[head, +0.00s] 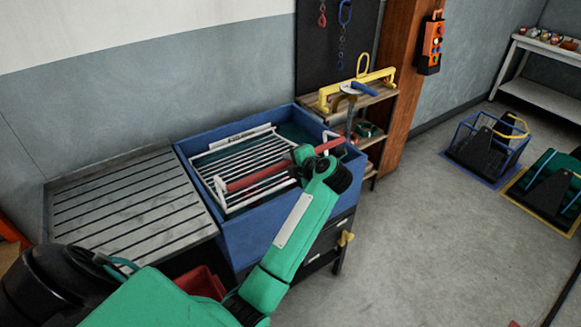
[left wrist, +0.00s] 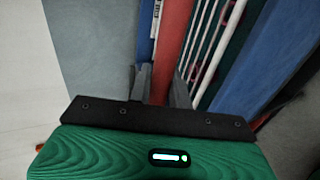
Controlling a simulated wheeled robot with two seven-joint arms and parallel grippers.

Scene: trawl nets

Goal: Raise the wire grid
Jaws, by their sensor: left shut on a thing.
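The white wire grid (head: 240,160) sits within the blue tub (head: 262,226), its bars near rim height; I cannot tell whether it rests on anything. A red handle bar (head: 258,179) with white end brackets runs across its near side. My left gripper (head: 303,157) is at the right part of this bar and shut on it. In the left wrist view, the red bar (left wrist: 172,50) passes between the two grey fingers of my left gripper (left wrist: 162,82), with white grid bars (left wrist: 215,45) to the right. My right gripper is not in view.
A slatted grey draining board (head: 130,200) adjoins the tub on the left. A wooden shelf (head: 365,108) with a yellow-handled tool stands behind right. A red bin (head: 203,281) is below. Grey floor is free at the right, before blue and green wire-framed items.

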